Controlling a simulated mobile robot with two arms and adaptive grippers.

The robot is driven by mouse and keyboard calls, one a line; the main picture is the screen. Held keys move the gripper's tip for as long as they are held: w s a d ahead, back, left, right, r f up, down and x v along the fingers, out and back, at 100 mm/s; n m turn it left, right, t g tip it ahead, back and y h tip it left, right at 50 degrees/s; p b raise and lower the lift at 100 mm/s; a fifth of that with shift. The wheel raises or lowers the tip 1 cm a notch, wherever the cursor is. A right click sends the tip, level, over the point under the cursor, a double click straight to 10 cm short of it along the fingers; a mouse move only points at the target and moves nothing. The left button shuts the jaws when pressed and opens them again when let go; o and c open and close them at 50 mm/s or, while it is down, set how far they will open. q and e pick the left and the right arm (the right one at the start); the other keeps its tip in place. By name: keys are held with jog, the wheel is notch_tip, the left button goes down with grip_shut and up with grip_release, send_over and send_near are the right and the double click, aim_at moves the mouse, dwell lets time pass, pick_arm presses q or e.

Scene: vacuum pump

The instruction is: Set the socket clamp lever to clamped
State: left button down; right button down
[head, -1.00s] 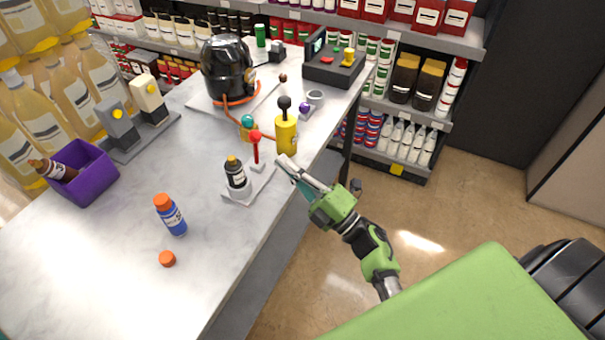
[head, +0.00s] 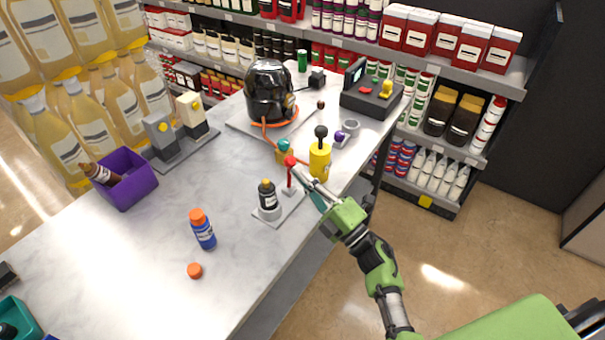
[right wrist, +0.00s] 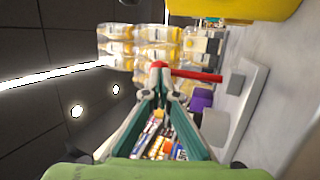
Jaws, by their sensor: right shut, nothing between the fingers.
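The socket clamp's red lever (head: 290,175) stands roughly upright on a grey base plate (head: 291,203), with a round red knob on top. My left gripper is not in view.
A yellow cylinder with a black ball-topped handle (head: 320,160) stands just behind the lever. A black pump (head: 270,92) with an orange hose stands further back. A blue bottle (head: 203,229), an orange cap (head: 194,270) and a purple bin (head: 128,190) are left on the counter.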

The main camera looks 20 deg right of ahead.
aim_at(288, 168)
jog(key=g+p, duration=0.1)
jog(key=p, duration=0.2)
jog(key=w+a+r+g+p, duration=0.1)
jog(key=p, duration=0.1)
jog(key=shift+r+n+h+p, duration=0.3)
jog(key=shift+h+p, duration=0.1)
jog(key=shift+w+g+p, duration=0.2)
jog(key=shift+g+p, duration=0.15)
jog(key=shift+g, duration=0.05)
jog(key=shift+w+a+f, duration=0.15)
jog(key=shift+w+a, duration=0.6)
jog(key=shift+w, duration=0.1)
jog(key=shift+s+d, duration=0.1)
jog(key=shift+d, duration=0.05)
